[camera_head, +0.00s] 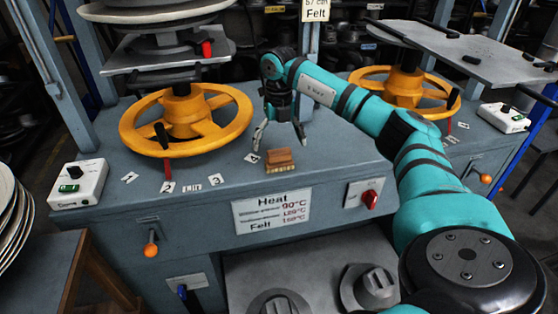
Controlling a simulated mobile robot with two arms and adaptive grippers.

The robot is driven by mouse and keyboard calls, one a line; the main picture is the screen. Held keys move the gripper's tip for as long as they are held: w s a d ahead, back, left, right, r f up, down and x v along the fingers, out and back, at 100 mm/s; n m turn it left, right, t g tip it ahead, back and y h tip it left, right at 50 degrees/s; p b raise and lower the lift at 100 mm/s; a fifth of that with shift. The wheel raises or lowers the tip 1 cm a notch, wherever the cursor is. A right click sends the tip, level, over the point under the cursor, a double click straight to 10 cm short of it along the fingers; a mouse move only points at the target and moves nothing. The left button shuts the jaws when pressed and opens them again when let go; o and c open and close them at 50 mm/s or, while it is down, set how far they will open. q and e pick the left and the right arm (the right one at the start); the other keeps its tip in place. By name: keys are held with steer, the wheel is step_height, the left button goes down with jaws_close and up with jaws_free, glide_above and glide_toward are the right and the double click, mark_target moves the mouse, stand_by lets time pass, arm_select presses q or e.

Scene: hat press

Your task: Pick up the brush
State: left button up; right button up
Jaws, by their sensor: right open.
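The brush (280,159), a small brown wooden block with a paler bristle side, lies on the grey-blue top of the hat press (335,165), above the "Heat" sign. My right gripper (279,141) is open and empty, pointing down just above and behind the brush. Its fingertips are spread, one to the left and one to the right of the brush, and seem apart from it. My left gripper is not in view.
A yellow handwheel (185,122) stands left of the brush and another yellow handwheel (405,92) stands behind my right arm. A white switch box (79,185) sits at the left corner. A red knob (370,199) is on the front panel. The top right of the brush is clear.

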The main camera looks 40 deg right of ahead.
mark_target(279, 151)
steer(key=shift+f, duration=0.25)
steer(key=shift+s+f, duration=0.1)
steer(key=shift+f, duration=0.25)
step_height(279, 151, down, 4)
steer(key=shift+s+a+r, duration=0.15)
steer(key=shift+r, duration=0.05)
steer(key=shift+f, duration=0.4)
steer(key=c, duration=1.3)
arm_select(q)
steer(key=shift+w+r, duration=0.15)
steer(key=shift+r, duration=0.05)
arm_select(e)
steer(key=shift+c, duration=0.2)
arm_select(q)
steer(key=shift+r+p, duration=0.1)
steer(key=shift+p, duration=0.2)
arm_select(e)
steer(key=shift+r, duration=0.15)
